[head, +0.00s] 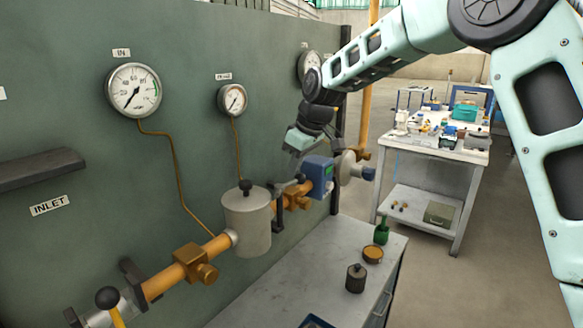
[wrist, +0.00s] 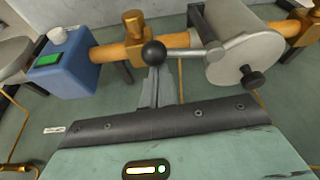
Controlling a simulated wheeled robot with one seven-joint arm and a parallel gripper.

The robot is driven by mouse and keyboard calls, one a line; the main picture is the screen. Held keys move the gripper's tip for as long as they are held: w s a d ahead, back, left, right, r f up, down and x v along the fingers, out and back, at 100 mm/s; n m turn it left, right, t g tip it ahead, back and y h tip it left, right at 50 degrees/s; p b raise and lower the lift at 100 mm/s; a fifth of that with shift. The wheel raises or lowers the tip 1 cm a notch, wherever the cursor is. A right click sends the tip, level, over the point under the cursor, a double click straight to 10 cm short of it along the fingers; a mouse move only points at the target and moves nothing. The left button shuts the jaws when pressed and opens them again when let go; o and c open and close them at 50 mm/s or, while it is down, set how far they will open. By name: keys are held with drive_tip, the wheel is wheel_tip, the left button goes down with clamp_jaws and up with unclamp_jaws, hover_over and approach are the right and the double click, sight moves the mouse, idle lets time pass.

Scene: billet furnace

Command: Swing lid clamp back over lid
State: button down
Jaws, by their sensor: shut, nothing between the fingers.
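The filter canister (head: 247,228) is a pale grey cylinder on the orange pipe. Its lid carries a black knob (head: 246,187), which also shows in the wrist view (wrist: 252,77). The lid clamp is a grey rod with a black ball end (wrist: 153,53). In the wrist view it meets the canister (wrist: 240,22) at its rim and points left, away from the lid (wrist: 240,62), beside it rather than across it. My gripper (wrist: 156,74) is shut and empty. Its fingertips appear close to the ball; I cannot tell whether they touch.
A blue meter (head: 319,176) with a green screen sits on the pipe right of the canister. The green panel (head: 60,130) with gauges stands behind. Below is a grey bench with a dark weight (head: 355,279) and green bottle (head: 381,232). A cluttered table (head: 440,150) stands farther back.

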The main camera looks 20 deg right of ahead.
drive_tip(key=s+m+b, duration=0.1)
drive_tip(key=s+d+m+h+b, duration=0.1)
drive_tip(key=m, duration=0.1)
drive_tip(key=shift+f+t, duration=0.15)
drive_tip(key=shift+t, duration=0.15)
drive_tip(key=shift+s+m+h+b, duration=0.55)
drive_tip(key=shift+s+m+b, duration=0.3)
drive_tip(key=shift+s+m, duration=0.65)
drive_tip(key=shift+s+m+h+b, duration=0.55)
drive_tip(key=shift+s+m+b, duration=0.35)
drive_tip(key=shift+m, duration=1.1)
drive_tip(key=shift+s, duration=0.2)
drive_tip(key=b+v, duration=0.2)
drive_tip(key=v, duration=1.5)
drive_tip(key=shift+s+r, duration=0.25)
drive_tip(key=shift+s, duration=0.05)
